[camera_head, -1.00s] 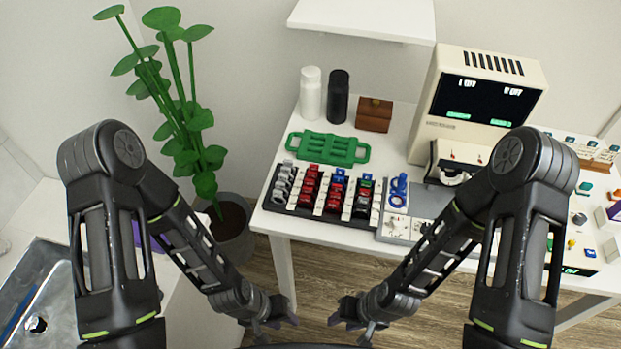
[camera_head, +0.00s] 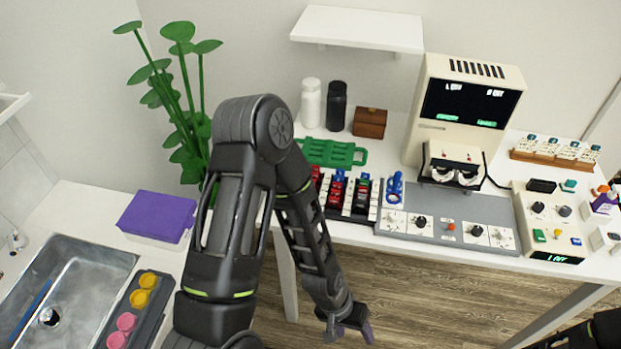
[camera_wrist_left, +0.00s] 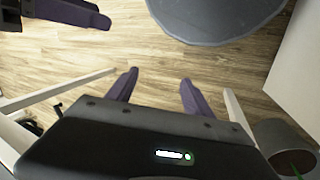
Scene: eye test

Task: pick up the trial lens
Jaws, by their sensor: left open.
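A rack of trial lenses (camera_head: 347,205) stands on the white table, with red, blue and dark pieces in rows. Its left part is hidden behind my left arm. I cannot tell which piece is the task's trial lens. My left gripper (camera_head: 346,328) hangs low in front of the table, below and apart from the rack. In the left wrist view its two purple fingers (camera_wrist_left: 159,78) are apart with only floor between them. A purple finger of my right gripper (camera_wrist_left: 70,11) shows at the top left there, cut off.
A blue stand (camera_head: 394,187) is on a grey console (camera_head: 455,210) beside the rack. A green tray (camera_head: 335,152) lies behind the rack. A beige machine (camera_head: 434,108) stands behind the console. A sink (camera_head: 88,262) and purple box (camera_head: 157,215) are at left.

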